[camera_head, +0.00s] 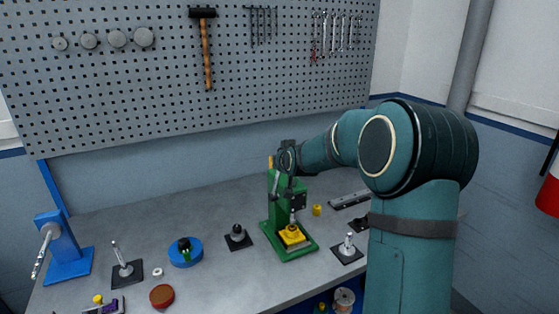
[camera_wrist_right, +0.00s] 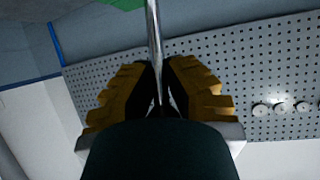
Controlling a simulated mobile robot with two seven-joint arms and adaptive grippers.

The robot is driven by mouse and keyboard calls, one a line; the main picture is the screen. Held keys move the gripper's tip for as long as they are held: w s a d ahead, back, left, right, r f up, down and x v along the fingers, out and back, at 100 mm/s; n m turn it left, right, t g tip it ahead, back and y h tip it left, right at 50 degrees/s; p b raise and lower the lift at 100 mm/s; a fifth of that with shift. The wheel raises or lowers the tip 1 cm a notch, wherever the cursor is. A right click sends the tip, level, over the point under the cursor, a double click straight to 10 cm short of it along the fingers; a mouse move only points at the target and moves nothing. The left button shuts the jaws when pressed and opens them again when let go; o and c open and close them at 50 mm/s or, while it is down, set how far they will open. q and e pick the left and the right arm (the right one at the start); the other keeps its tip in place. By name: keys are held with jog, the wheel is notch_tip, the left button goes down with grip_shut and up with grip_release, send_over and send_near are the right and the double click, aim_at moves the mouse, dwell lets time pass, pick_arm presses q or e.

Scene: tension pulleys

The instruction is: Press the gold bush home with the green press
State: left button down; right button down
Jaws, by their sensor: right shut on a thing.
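The green press (camera_head: 273,208) stands upright on the bench, right of the middle in the head view. A yellow block (camera_head: 292,235) sits on its base under the ram, with a metal part above it. I cannot tell the gold bush apart there. My right gripper (camera_head: 286,163) is at the top of the press, at its lever. In the right wrist view the fingers (camera_wrist_right: 163,78) are shut on a thin metal rod, the press lever (camera_wrist_right: 154,30). A green patch of the press shows at the top. My left gripper is not in view.
A small yellow cylinder (camera_head: 317,210) stands right of the press. Black-based stands (camera_head: 238,238) and (camera_head: 346,250) flank it. A blue round fixture (camera_head: 186,252), a red disc (camera_head: 162,296) and a blue lever device (camera_head: 65,250) are to the left. A pegboard (camera_head: 160,80) rises behind.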

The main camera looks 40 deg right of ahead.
jog(key=c, duration=1)
grip_release()
jog(key=shift+w+r, duration=0.1)
jog(key=shift+w, duration=0.05)
jog(key=v, duration=0.7)
jog(key=shift+s, duration=0.2)
jog(key=shift+a, duration=0.1)
